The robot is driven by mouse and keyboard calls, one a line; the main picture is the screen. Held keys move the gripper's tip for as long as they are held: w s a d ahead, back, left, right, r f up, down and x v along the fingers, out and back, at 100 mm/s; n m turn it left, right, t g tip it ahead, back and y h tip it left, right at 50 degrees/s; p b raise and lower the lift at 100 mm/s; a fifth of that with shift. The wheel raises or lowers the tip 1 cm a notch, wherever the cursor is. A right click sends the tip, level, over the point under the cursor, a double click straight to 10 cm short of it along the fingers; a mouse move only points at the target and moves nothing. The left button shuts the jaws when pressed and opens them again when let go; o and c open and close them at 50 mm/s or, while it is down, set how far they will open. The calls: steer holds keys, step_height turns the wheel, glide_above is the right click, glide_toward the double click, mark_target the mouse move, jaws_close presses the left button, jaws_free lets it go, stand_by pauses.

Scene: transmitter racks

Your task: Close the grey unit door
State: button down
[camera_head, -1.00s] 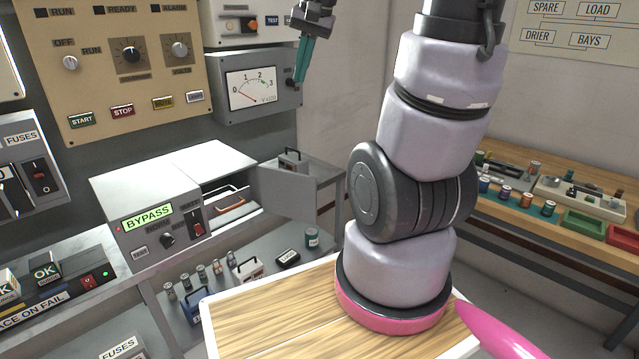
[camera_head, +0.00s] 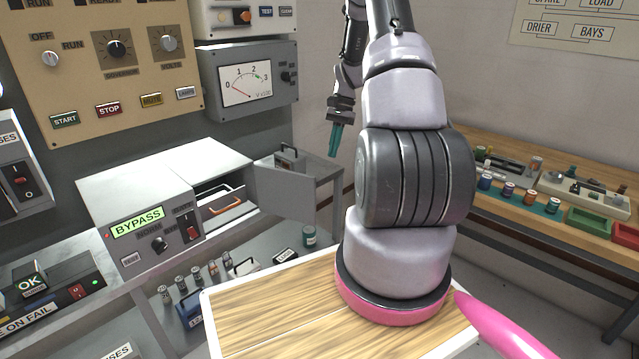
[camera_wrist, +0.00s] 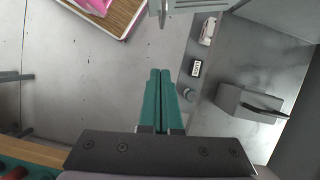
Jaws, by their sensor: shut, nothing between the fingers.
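The grey unit (camera_head: 165,185) with the lit BYPASS label stands on the bench at left. Its door (camera_head: 287,197) stands open, swung out to the right, and the opening shows an orange handle (camera_head: 225,203) inside. My gripper (camera_head: 334,142) has teal fingers pointing down, closed together with nothing between them. In the head view it is above and to the right of the door's free edge, apart from it. The wrist view also shows the closed fingers (camera_wrist: 160,95). A grey edge at the top of that view may be the door, but I cannot tell.
A grey box with a handle (camera_wrist: 250,102) sits on the side bench behind the door. Small jars and a blue case (camera_head: 188,312) are on the lower shelf. A wooden workbench (camera_head: 520,195) with spools stands at right. Floor shows between the benches.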

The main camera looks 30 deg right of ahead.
steer(key=s+a+f, duration=0.3)
steer(key=a+f, duration=0.3)
steer(key=f, duration=0.3)
steer(key=shift+s+a, duration=0.35)
